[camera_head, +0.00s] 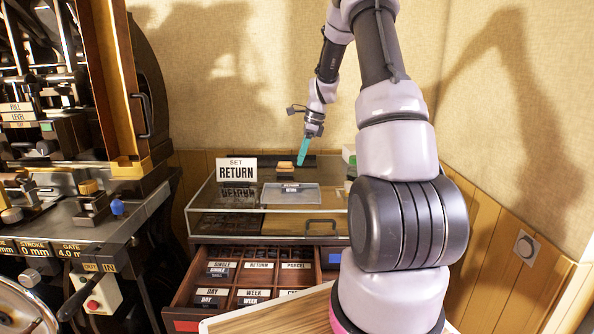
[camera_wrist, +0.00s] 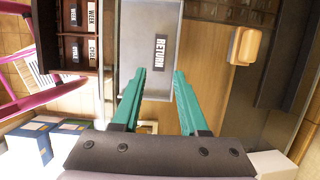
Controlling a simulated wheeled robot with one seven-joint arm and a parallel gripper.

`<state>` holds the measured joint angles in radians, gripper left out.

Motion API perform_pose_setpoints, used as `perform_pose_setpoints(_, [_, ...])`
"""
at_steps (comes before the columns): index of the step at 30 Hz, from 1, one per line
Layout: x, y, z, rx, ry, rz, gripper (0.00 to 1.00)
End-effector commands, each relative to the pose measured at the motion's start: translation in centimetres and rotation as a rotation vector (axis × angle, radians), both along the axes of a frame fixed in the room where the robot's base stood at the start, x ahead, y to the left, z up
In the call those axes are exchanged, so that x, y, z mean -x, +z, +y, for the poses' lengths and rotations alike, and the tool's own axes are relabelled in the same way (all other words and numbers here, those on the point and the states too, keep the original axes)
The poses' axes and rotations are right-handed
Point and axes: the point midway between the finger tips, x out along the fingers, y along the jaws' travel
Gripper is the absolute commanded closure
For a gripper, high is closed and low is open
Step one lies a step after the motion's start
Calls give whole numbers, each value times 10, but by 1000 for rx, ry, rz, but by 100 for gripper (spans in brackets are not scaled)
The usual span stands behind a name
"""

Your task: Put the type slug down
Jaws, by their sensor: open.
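The type slug (camera_wrist: 160,48), a small dark block with a white RETURN label, lies flat on the grey tray (camera_wrist: 137,25) in the wrist view. In the head view the tray (camera_head: 309,197) sits on the glass-topped cabinet, with small dark label-like shapes on it too small to read. My gripper (camera_wrist: 160,72) has two teal fingers, spread apart with nothing between them. The slug lies beyond the fingertips, clear of them. In the head view my gripper (camera_head: 301,159) hangs above the back of the cabinet top, pointing down.
An orange-tan block (camera_head: 285,165) lies behind the tray. Below, an open drawer (camera_head: 180,298) holds labelled compartments with slugs. The press (camera_head: 90,150) stands at left.

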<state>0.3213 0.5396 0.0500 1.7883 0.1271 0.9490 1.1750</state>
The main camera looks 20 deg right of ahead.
Motion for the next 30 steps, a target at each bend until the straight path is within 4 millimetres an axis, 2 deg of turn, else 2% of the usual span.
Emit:
perform_pose_setpoints(7, [5,26,0,8,27,-17,57])
perform_pose_setpoints(11, [19,59,14,43,127,-76,57])
perform_pose_setpoints(15, [48,107,36,102,296,-169,57])
perform_pose_setpoints(21, [99,164,67,197,543,-302,57])
perform_pose_setpoints(27, [157,205,93,301,785,-428,57])
perform_pose_setpoints(30, [187,219,103,356,904,-489,57])
